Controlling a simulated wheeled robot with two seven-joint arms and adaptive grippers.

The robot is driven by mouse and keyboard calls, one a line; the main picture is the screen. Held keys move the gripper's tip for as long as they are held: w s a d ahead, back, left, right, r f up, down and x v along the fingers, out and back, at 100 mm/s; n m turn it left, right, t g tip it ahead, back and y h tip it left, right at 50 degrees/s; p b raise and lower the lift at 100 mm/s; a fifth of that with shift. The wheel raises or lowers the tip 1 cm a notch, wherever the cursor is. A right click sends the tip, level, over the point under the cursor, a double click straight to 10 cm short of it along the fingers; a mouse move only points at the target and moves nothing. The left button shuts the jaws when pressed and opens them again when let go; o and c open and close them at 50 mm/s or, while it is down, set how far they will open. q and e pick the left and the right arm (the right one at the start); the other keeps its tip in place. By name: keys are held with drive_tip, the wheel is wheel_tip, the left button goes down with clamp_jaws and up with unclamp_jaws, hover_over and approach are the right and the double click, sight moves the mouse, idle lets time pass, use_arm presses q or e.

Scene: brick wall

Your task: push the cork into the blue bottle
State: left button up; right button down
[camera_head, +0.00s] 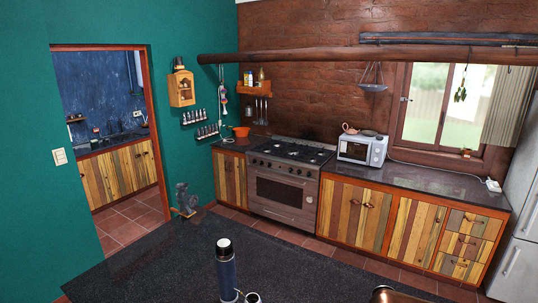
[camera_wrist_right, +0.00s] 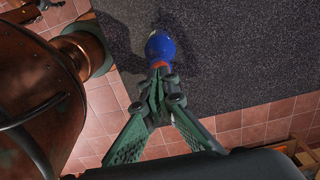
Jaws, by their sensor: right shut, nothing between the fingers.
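The blue bottle (camera_wrist_right: 160,44) shows in the right wrist view, on or over the dark counter close to its edge. A small orange-red patch (camera_wrist_right: 159,65) shows at its near end, right by my fingertips; it may be the cork or the bottle's mouth. My right gripper (camera_wrist_right: 159,78) is shut with nothing between its fingers. Its tips point at this end and overlap it in the picture; I cannot tell whether they touch. My left gripper is in neither view.
A large copper vessel (camera_wrist_right: 40,90) is left of my right gripper in the wrist view. Tiled floor (camera_wrist_right: 235,128) lies beyond the edge.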

drive_tip(key=shift+r+p, duration=1.15)
drive_tip(key=shift+r, duration=1.85)
